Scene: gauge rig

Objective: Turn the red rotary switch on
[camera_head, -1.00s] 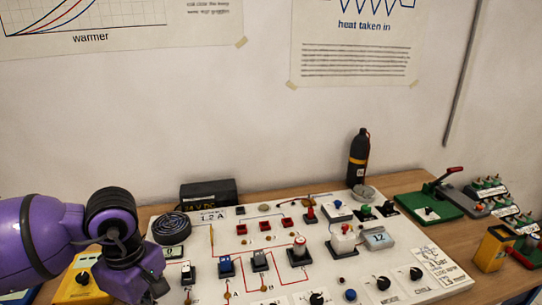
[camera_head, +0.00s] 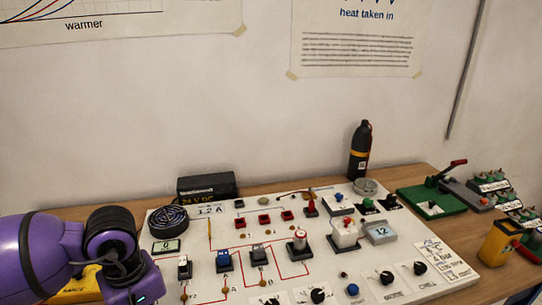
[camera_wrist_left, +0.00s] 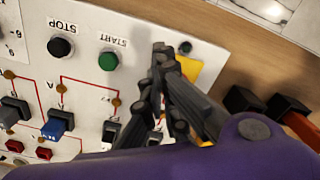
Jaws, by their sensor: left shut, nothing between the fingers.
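The white board (camera_head: 225,285) lies on the table with switches and knobs wired by red lines. A round knob (camera_head: 299,242), pale with red on it, stands on a dark square base at mid-board. A small red-topped part (camera_head: 311,207) stands farther back. I cannot tell for certain which is the red rotary switch. My left arm is at the left front corner in the head view, with its fingertips hidden. In the left wrist view, my left gripper (camera_wrist_left: 163,52) is shut and empty, close to the green START button (camera_wrist_left: 108,61) and a yellow part (camera_wrist_left: 189,68). My right gripper is out of view.
A black STOP button (camera_wrist_left: 61,47) is near START in the wrist view. A dark bottle (camera_head: 360,150), a black supply box (camera_head: 207,187) and a green board (camera_head: 430,202) stand around the edge.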

